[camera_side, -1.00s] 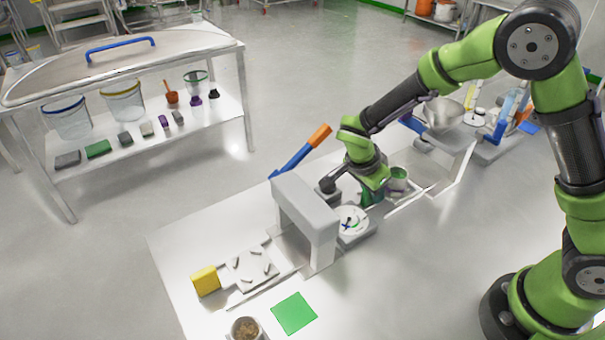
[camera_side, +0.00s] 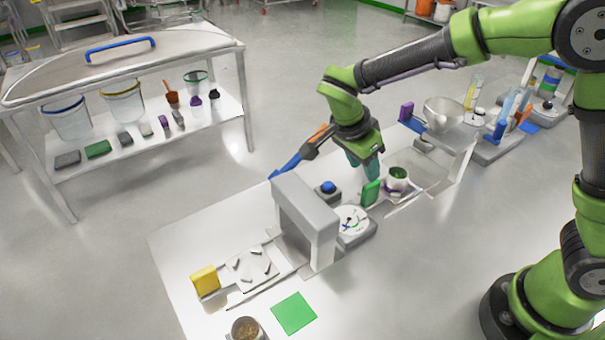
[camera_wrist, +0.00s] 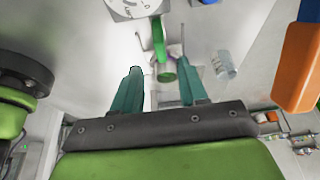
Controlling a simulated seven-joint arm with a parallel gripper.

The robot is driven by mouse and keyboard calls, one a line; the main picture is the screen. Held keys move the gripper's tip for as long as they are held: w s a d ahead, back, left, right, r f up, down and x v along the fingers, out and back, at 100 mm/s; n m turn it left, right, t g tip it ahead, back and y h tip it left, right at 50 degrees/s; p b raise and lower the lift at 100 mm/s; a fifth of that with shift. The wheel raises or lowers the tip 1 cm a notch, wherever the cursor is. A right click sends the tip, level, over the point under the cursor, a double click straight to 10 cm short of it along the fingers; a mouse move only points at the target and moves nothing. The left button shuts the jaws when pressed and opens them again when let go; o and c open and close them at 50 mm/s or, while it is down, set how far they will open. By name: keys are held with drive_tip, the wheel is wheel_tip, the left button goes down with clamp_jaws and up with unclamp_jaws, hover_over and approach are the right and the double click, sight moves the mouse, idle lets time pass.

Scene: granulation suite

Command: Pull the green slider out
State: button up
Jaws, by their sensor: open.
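The green slider (camera_side: 371,193) shows as an upright green tab on the bench, between the round white dial (camera_side: 350,222) and a small cup with green contents (camera_side: 398,179). In the wrist view the green slider (camera_wrist: 158,40) is a narrow green piece near the top centre, ahead of the fingers. My gripper (camera_side: 372,172) is above and just behind the tab, pointing down. In the wrist view my gripper (camera_wrist: 160,67) has its teal fingers wide apart with nothing held between them.
A grey arch (camera_side: 305,215) stands left of the dial. A blue button (camera_side: 327,187) sits near my gripper. A lever with a blue bar (camera_side: 290,163) and orange end (camera_wrist: 300,62) rises close beside it. A metal bowl (camera_side: 443,113) is to the right.

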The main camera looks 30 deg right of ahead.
drive_tip(key=v, duration=0.6)
drive_tip(key=shift+a+r, duration=0.1)
drive_tip(key=s+d+r+n+t+y, duration=0.3)
drive_tip(key=s+n, duration=0.4)
drive_tip(key=s+d+r+n+t+y, duration=0.3)
drive_tip(key=s+n+t, duration=0.1)
drive_tip(key=s+n, duration=0.3)
drive_tip(key=shift+s+d+r, duration=0.2)
drive_tip(key=shift+s+d, duration=0.2)
drive_tip(key=shift+s, duration=0.05)
